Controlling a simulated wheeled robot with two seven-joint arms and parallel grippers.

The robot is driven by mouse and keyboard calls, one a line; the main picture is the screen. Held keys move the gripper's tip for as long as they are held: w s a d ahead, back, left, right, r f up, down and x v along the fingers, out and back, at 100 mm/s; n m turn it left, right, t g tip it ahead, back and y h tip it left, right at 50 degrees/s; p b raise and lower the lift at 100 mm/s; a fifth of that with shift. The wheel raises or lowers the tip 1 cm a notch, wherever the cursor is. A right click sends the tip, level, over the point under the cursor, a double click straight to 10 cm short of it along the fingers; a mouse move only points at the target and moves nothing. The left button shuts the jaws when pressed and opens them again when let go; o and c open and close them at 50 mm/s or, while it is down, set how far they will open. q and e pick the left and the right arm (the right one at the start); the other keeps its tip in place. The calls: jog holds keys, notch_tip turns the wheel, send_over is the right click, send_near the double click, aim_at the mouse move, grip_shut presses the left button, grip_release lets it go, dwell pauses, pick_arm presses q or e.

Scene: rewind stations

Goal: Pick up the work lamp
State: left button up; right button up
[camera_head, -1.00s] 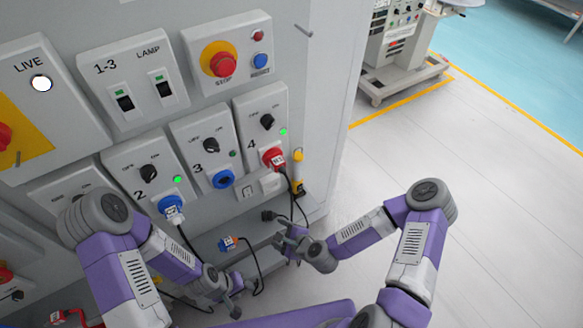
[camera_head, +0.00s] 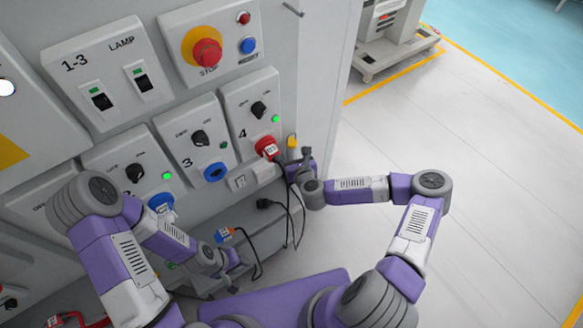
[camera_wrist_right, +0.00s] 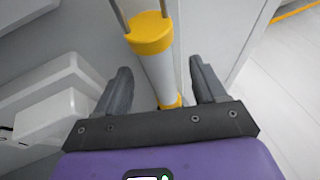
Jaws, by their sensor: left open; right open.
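The work lamp (camera_head: 292,141) stands against the right end of the panel, beside socket 4; in the head view only its yellow top shows, the rest being behind my right gripper (camera_head: 304,158). In the right wrist view the lamp (camera_wrist_right: 151,36) is a pale tube with a yellow collar, a yellow lower end and a thin metal hook or bail above. My right gripper's open fingers (camera_wrist_right: 160,68) lie on either side of the tube, with gaps visible. My left gripper (camera_head: 230,265) is open and empty, low in front of the panel near the blue plug.
A red plug (camera_head: 267,148) sits in socket 4 with a black cable hanging. A loose blue plug (camera_head: 224,235) and a black plug (camera_head: 264,204) are below the panel. A hook (camera_head: 293,8) juts from the cabinet above.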

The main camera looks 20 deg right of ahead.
jog(key=shift+w+f, duration=0.1)
jog(key=shift+w, duration=0.2)
jog(key=shift+c, duration=0.4)
grip_shut()
